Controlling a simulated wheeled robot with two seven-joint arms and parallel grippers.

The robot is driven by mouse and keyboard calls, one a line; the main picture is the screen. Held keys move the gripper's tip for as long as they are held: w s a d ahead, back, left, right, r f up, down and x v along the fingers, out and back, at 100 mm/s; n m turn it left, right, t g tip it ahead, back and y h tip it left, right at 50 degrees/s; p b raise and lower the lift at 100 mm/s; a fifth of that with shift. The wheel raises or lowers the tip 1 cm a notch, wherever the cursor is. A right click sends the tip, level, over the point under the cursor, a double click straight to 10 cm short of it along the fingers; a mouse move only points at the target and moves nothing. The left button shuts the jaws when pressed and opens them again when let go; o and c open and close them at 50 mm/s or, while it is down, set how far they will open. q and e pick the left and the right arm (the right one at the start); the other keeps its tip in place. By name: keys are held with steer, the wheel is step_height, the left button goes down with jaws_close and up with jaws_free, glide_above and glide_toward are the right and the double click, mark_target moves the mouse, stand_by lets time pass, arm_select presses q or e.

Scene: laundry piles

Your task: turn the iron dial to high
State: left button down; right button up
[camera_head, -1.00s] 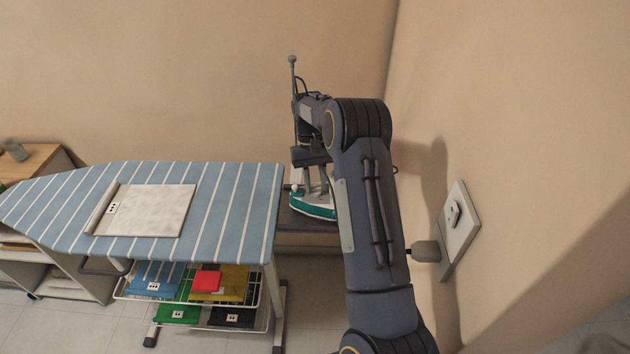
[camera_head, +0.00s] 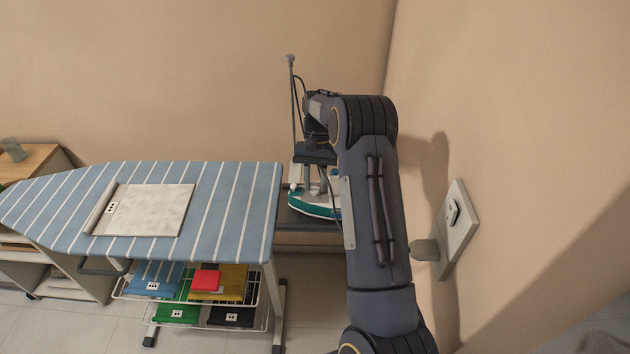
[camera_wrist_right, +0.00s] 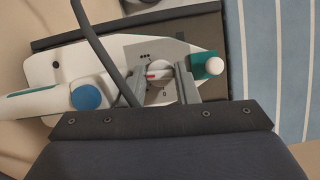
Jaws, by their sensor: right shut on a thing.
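The iron, white with a teal sole, rests on the grey stand right of the ironing board in the head view (camera_head: 312,206) and fills the middle of the right wrist view (camera_wrist_right: 45,72). Its round grey dial (camera_wrist_right: 159,66) has a red mark and sits on a grey panel with a three-dot label on one side and a 0 on the other. My right gripper (camera_wrist_right: 160,76) is shut on the dial, one finger on each side; from the head it shows above the iron (camera_head: 323,185). The dial is hidden in the head view. My left gripper is out of view.
A striped ironing board (camera_head: 232,190) with a pale folded cloth (camera_head: 158,212) stands left of the iron. A wire rack (camera_head: 262,318) with folded clothes is below it. A wall plate with a plug (camera_head: 455,225) is close on the right. A dark cord crosses the wrist view.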

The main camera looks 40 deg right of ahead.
steer(key=o, duration=1)
steer(key=shift+c, duration=0.2)
